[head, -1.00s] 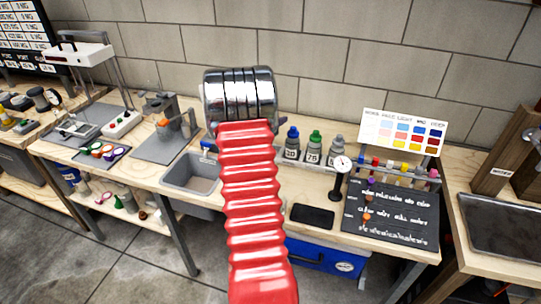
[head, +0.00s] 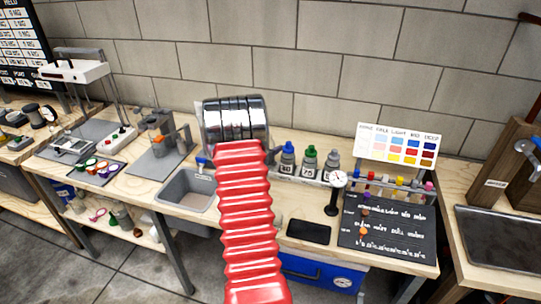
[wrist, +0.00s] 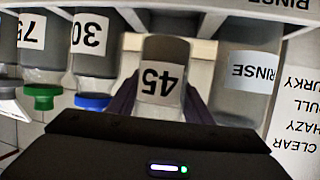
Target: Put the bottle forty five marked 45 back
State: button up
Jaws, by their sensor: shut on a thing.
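In the wrist view, where the labels appear upside down, the bottle marked 45 (wrist: 161,78) is between the dark fingers of my gripper (wrist: 163,100), which is shut on it. It is in line between the bottle marked 30 (wrist: 93,48) and the bottle marked RINSE (wrist: 247,80), by the pale rack's dividers (wrist: 210,45). Its cap is hidden behind the gripper body. I cannot tell whether its base rests on the rack floor. In the head view my arm hides the gripper and this bottle.
The blue-capped bottle 30 (head: 287,160), green-capped bottle 75 (head: 309,163) and a grey-capped bottle (head: 332,165) stand right of my arm. A dial gauge (head: 338,180) is in front of them. A grey sink (head: 187,190) lies to the left. A colour chart (head: 397,145) stands at the right.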

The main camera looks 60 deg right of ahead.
notch_tip(320, 180, down, 4)
jog(key=shift+a+r, duration=0.1)
jog(key=shift+r, duration=0.15)
jog(key=shift+c, duration=0.7)
jog(key=shift+a+f, duration=0.1)
jog(key=shift+f, duration=0.35)
grip_shut()
jog(key=o, duration=1.2)
grip_release()
jog(key=shift+s+f, duration=0.1)
jog(key=shift+c, duration=0.2)
jog(key=shift+o, duration=0.5)
jog(key=shift+r, duration=0.25)
jog(key=shift+r, duration=0.15)
jog(key=shift+a+r, duration=0.1)
jog(key=shift+a, duration=0.1)
jog(key=shift+v, duration=3.4)
jog(key=shift+w+r, duration=0.1)
jog(key=shift+w, duration=0.1)
